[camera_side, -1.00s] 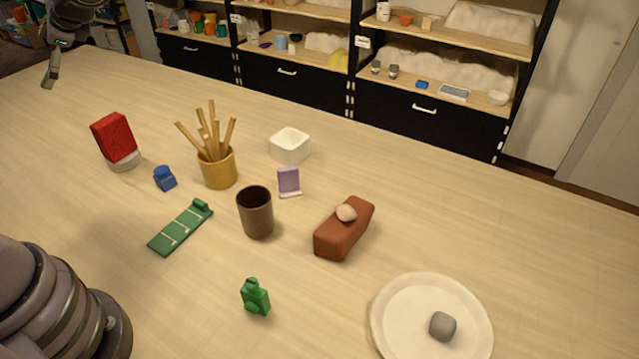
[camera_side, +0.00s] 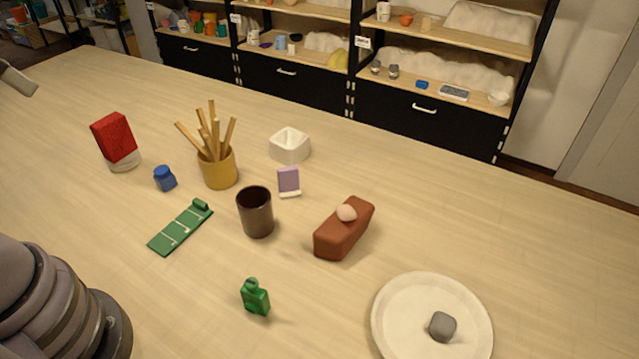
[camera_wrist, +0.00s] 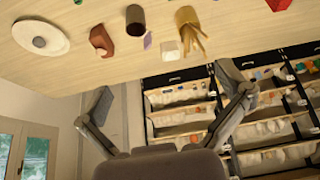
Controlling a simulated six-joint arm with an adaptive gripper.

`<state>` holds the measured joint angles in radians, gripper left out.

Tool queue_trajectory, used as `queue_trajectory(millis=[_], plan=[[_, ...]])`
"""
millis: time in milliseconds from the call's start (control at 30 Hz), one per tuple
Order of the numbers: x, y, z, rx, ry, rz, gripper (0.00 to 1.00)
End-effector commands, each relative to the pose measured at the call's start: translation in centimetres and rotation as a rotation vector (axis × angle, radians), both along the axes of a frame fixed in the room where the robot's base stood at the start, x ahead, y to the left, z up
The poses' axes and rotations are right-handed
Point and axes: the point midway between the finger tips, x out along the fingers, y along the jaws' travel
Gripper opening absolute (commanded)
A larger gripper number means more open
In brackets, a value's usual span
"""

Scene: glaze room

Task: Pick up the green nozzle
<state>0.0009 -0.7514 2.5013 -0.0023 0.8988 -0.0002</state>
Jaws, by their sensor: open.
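The green nozzle (camera_side: 255,297) stands on the table at the lower middle of the side view, clear of other things. In the wrist view a small green bit of it (camera_wrist: 78,2) shows at the top edge, mostly cut off. My gripper (camera_wrist: 162,78) is open, its two fingers spread wide with nothing between them. In the side view only a grey tip of it shows at the upper left edge, far from the nozzle.
A brown cup (camera_side: 258,222) and a red-brown brick (camera_side: 331,240) with a pale lump stand behind the nozzle. A green strip (camera_side: 168,238) lies left. A cream plate (camera_side: 388,332) with a grey lump is right. A mustard pot (camera_side: 219,175) of sticks stands farther back.

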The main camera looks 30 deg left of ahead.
Motion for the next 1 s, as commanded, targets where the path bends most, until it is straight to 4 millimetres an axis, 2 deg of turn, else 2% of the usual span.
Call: queue_trajectory(millis=[133,467,833,1000], plan=[[0.0,0.0,0.0,0.001,0.001,0.000,0.99],[0.0,0.0,0.0,0.002,0.001,0.000,0.56],[0.2,0.0,-0.2,-0.005,0.021,0.002,0.54],[1.6,-0.9,-2.2,-0.081,0.199,0.019,0.54]])
